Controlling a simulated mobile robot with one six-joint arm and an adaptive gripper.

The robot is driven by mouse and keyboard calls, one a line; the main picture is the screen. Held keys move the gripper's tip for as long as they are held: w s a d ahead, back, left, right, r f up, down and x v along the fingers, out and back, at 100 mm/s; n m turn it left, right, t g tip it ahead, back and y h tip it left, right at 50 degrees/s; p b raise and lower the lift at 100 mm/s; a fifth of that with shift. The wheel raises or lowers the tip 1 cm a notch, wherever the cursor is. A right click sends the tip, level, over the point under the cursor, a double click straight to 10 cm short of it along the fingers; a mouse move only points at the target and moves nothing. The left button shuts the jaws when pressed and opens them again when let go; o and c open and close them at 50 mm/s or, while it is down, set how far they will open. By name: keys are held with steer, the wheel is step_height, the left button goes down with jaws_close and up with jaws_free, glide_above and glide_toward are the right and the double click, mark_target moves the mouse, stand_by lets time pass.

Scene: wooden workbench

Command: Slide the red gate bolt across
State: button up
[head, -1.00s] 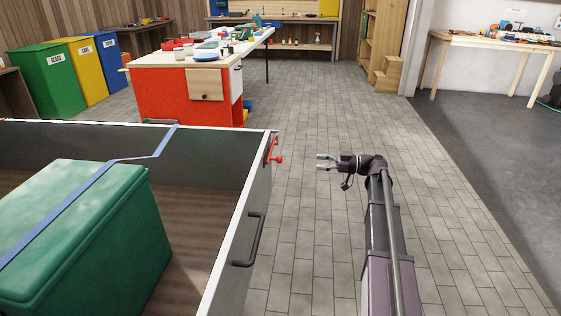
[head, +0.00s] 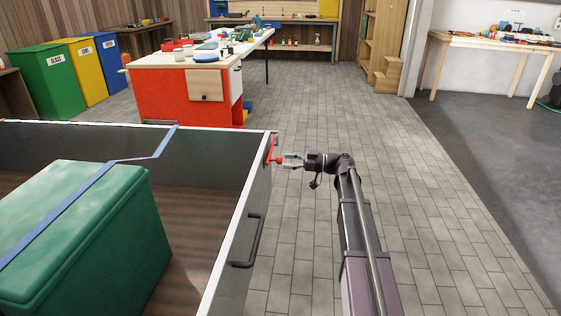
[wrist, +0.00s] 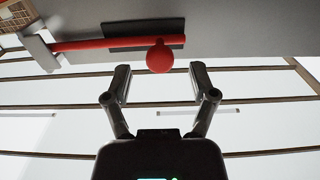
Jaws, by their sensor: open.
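The red gate bolt (head: 271,152) is mounted on the outer face of the trailer's side wall, near its far corner. In the wrist view the bolt's red bar (wrist: 95,43) runs along the grey panel, and its round red knob (wrist: 160,58) sticks out just beyond and between my fingertips. My gripper (head: 291,160) is open, with its fingers at the knob from the right. In the wrist view my gripper (wrist: 158,80) shows its two fingers apart with nothing clamped between them. Whether a finger touches the knob, I cannot tell.
A green box (head: 90,235) stands inside the trailer with a blue strap (head: 60,212) over it. A dark handle (head: 248,240) projects from the wall's outer face nearer to me. The paved floor (head: 400,180) on the right is free.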

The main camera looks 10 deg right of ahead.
mark_target(280, 160)
steer(key=shift+x, duration=1.5)
jaws_close()
